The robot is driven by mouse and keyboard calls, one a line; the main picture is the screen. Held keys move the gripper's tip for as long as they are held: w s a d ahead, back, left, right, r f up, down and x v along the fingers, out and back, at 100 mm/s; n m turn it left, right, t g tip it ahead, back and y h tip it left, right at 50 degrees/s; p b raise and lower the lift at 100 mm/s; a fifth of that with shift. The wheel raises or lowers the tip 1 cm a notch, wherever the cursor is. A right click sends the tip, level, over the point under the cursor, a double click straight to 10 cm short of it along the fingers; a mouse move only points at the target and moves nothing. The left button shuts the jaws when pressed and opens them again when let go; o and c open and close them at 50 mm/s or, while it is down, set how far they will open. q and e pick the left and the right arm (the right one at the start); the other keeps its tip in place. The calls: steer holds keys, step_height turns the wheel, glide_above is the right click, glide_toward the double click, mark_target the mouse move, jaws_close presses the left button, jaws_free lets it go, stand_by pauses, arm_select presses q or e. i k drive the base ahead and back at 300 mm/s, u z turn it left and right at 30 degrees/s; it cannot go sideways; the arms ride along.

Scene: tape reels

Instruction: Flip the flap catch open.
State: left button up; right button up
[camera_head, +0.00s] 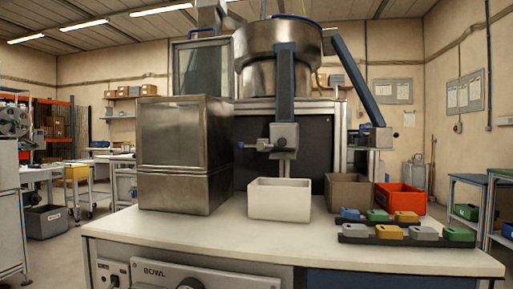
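A grey metal catch block (284,137) sits at the lower end of a blue chute (285,85), above a white bin (279,199). A short lever with a blue tip (241,145) sticks out to its left. Whether the flap is open or shut is too small to tell. A second blue chute (350,72) slopes right to another grey block (379,138), above the brown and orange bins. Neither of my grippers is in view, and nothing touches the catch or its lever.
A metal cabinet (183,153) stands left of the white bin, close to the lever. A brown bin (348,191) and an orange bin (400,198) stand to the right. Two dark racks of coloured pieces (406,236) lie in front. The white worktop (190,233) is bare at front left.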

mark_target(261, 145)
steer(key=k, duration=0.5)
steer(key=u, duration=1.95)
steer(key=k, duration=1.2)
steer(key=z, duration=1.8)
steer(key=i, duration=1.05)
